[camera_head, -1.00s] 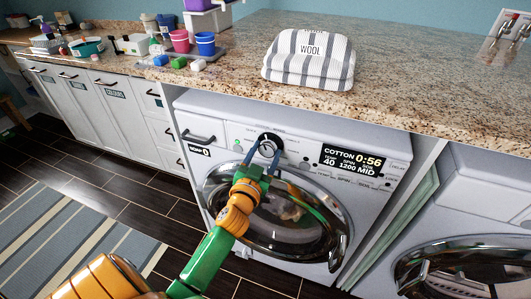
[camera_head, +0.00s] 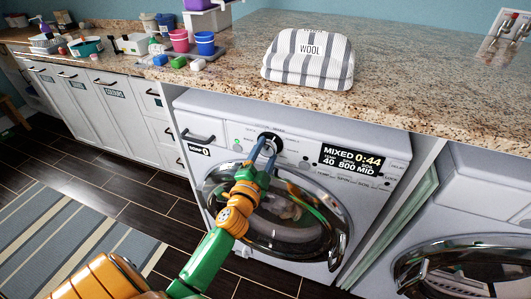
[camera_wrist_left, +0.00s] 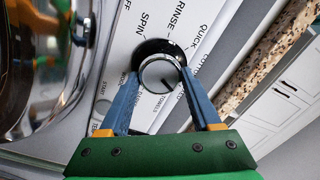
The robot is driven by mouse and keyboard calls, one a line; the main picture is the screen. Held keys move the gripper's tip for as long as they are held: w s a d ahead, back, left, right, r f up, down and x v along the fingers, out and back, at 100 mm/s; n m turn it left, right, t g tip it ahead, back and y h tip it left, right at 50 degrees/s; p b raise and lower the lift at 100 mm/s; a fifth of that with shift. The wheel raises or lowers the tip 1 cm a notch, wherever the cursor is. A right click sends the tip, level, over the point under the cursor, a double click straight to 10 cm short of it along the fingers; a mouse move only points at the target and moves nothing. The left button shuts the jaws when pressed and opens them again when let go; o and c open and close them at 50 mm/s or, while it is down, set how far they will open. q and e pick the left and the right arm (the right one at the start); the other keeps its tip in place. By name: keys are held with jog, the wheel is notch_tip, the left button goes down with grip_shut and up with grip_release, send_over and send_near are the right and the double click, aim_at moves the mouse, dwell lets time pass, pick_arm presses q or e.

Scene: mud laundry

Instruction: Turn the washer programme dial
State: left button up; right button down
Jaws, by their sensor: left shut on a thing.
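The washer (camera_head: 300,155) stands under the counter with its round glass door closed. Its programme dial (camera_wrist_left: 160,73) is a silver knob in a dark ring, with a dark pointer mark, and programme names such as SPIN, RINSE and QUICK are printed around it. In the head view the dial (camera_head: 271,141) is partly hidden by my fingers. My left gripper (camera_head: 266,148) is shut on the dial, with one blue finger on each side of it. The display (camera_head: 351,160) reads MIXED 0:44, 40, 800 MID. My right gripper is not in view.
A second front-loading machine (camera_head: 480,210) stands at the right. The granite counter (camera_head: 400,80) above holds a folded striped WOOL towel (camera_head: 309,58), cups (camera_head: 205,43) and small coloured blocks. A striped rug (camera_head: 60,240) lies on the floor at left.

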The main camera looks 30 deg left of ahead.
pick_arm(q)
jog(key=m, duration=0.6)
jog(key=shift+f+m, duration=0.1)
jog(key=shift+m, duration=0.3)
dwell(0.4)
jog(key=o, duration=1.4)
jog(key=b+v, duration=0.1)
jog(key=v, duration=0.6)
jog(key=shift+f, duration=0.1)
